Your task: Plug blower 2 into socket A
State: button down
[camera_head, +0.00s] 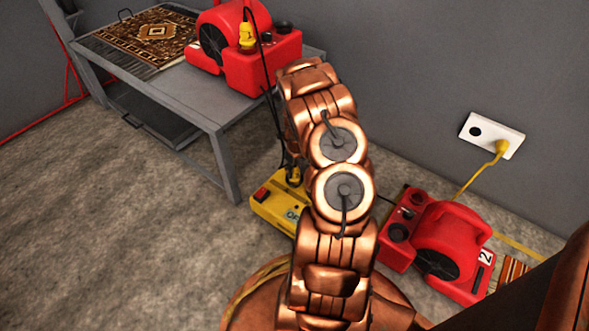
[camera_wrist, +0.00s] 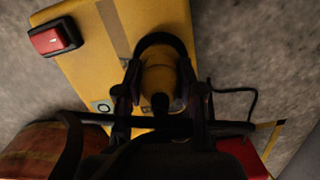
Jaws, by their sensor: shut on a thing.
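Blower 2 (camera_head: 447,243), red with a "2" label, sits on the floor at the right; a red part of it shows at the lower right of the wrist view (camera_wrist: 248,156). My gripper (camera_wrist: 160,88) is shut on a yellow plug (camera_wrist: 159,76), which also shows small in the head view (camera_head: 294,174). The plug is at a black ring on a yellow power box (camera_head: 268,208), also in the wrist view (camera_wrist: 82,53). I cannot tell whether it is seated. No socket letter is readable; the box's label is partly hidden by my arm.
Another red blower (camera_head: 224,50) with a yellow plug (camera_head: 247,37) stands on a grey table (camera_head: 225,104) beside a patterned rug (camera_head: 150,36). A white wall socket (camera_head: 492,136) holds a yellow plug with a yellow cord. A black cord hangs from the table. Floor is clear at left.

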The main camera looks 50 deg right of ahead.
jog(key=shift+f, duration=0.2)
jog(key=c, duration=0.6)
grip_release()
jog(key=shift+c, duration=0.2)
jog(key=shift+r, duration=0.1)
jog(key=shift+s+r, duration=0.25)
jog(key=shift+r, duration=1.7)
jog(key=shift+s+r, duration=0.25)
jog(key=shift+r, duration=1.75)
jog(key=shift+s+r, duration=0.25)
jog(key=shift+r, duration=1.7)
